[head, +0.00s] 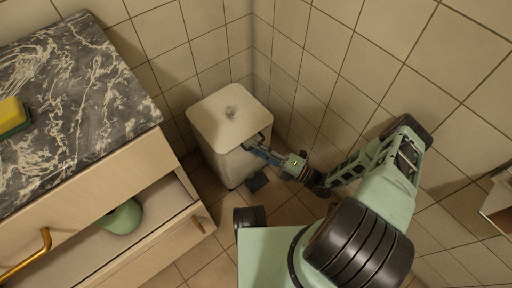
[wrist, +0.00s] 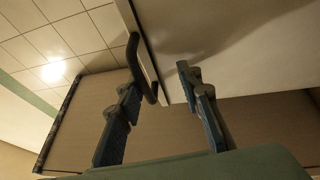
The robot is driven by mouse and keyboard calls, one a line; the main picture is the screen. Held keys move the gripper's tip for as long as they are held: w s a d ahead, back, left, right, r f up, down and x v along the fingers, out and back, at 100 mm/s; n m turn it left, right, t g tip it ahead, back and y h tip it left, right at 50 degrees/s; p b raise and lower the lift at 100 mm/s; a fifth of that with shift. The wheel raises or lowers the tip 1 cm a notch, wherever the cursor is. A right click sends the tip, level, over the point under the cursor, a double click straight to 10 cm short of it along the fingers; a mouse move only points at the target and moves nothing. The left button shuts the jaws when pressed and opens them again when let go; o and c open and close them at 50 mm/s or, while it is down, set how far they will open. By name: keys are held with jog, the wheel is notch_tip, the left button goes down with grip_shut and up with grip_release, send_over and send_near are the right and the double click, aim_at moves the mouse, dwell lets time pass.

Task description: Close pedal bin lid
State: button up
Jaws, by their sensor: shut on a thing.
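The pale pedal bin (head: 223,160) stands upright in the tiled corner. Its square, rounded lid (head: 228,108) lies over the top; I cannot tell whether a small gap remains under its front edge. My gripper (head: 254,148) is at the bin's right front side, just under the lid's edge.
A marble-topped cabinet (head: 75,95) stands left of the bin, with an open drawer (head: 165,205) holding a green object (head: 121,217). A yellow-green sponge (head: 12,117) lies on the marble. Tiled walls close in behind and to the right of the bin.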

jog(key=shift+s+f, duration=0.1)
jog(key=shift+f, duration=0.1)
jog(key=r+v, duration=0.1)
jog(key=v, duration=0.6)
jog(key=shift+d+f, duration=0.2)
jog(key=shift+f, duration=0.15)
